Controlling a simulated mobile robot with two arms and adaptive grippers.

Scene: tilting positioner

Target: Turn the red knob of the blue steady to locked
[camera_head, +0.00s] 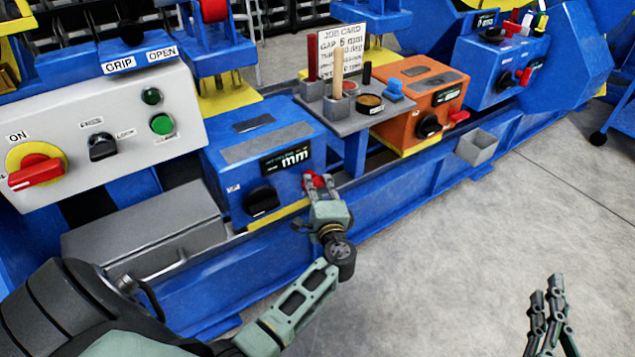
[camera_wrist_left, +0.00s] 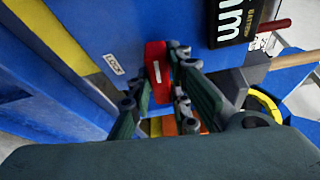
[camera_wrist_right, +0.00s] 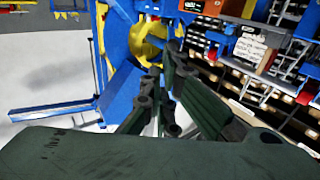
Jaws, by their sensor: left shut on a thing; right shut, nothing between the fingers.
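The blue steady (camera_head: 225,170) stands left of the middle in the head view, with a black dial (camera_head: 262,200) and a dark "mm" display on its front. Its red knob (camera_head: 311,180) is at the right end of that front. My left gripper (camera_head: 320,184) is shut on the red knob. In the left wrist view the red knob (camera_wrist_left: 157,66) shows a white line and sits between the fingers, beside a white LOCK label (camera_wrist_left: 113,64). My right gripper (camera_head: 545,300) is shut and empty over the floor at the lower right.
A grey tray (camera_head: 355,122) with tools and a job card stands right of the blue steady. An orange unit (camera_head: 415,90) and another blue unit (camera_head: 490,65) follow along the blue rail. A control panel (camera_head: 110,135) is at the left. The floor at right is clear.

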